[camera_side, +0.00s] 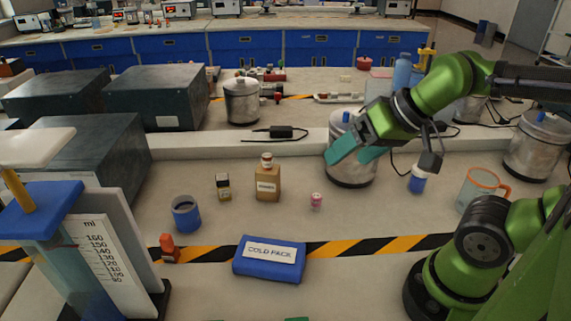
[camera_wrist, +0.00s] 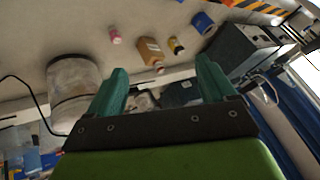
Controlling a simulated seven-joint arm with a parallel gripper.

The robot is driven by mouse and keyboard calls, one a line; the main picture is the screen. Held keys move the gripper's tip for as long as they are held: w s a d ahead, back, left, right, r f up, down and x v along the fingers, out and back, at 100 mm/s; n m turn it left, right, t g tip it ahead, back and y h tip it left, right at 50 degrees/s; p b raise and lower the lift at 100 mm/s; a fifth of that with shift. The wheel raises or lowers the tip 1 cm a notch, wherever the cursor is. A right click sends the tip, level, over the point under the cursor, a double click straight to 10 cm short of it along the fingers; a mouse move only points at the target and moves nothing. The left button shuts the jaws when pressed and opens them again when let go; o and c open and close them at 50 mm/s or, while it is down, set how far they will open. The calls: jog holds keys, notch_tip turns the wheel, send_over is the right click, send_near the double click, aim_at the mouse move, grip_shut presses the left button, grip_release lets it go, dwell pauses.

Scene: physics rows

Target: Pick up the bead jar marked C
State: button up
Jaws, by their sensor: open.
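A tiny jar (camera_side: 316,200) with pink contents and a pale top stands upright on the bench. It also shows in the wrist view (camera_wrist: 115,37) at the upper left. It may be a bead jar, but I cannot read a C on it. A small dark bottle with a yellowish label (camera_side: 223,186) stands further left; its marking is also too small to read. My gripper (camera_side: 356,153), with teal fingers, is open and empty, above and behind the pink jar, in front of a metal canister. In the wrist view my gripper (camera_wrist: 163,70) has nothing between its fingertips.
The metal canister (camera_side: 350,170) is close behind my fingers. A blue-and-white bottle (camera_side: 418,180) and a clear beaker (camera_side: 478,192) are right. Bench around the pink jar is clear.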

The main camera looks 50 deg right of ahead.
jog(key=n+g+h, duration=0.1)
jog(key=g+h, duration=0.1)
jog(key=g, duration=0.5)
send_over(418, 180)
jog(key=d, duration=0.3)
notch_tip(418, 180, down, 8)
jog(key=n, duration=0.4)
notch_tip(418, 180, down, 10)
jog(key=shift+s+f, duration=0.15)
jog(key=shift+w+a+f, duration=0.15)
jog(key=shift+w+f, duration=0.05)
jog(key=shift+f, duration=1.2)
jog(key=shift+w+a+f, duration=0.15)
jog(key=shift+f, duration=1.25)
jog(key=c, duration=1.2)
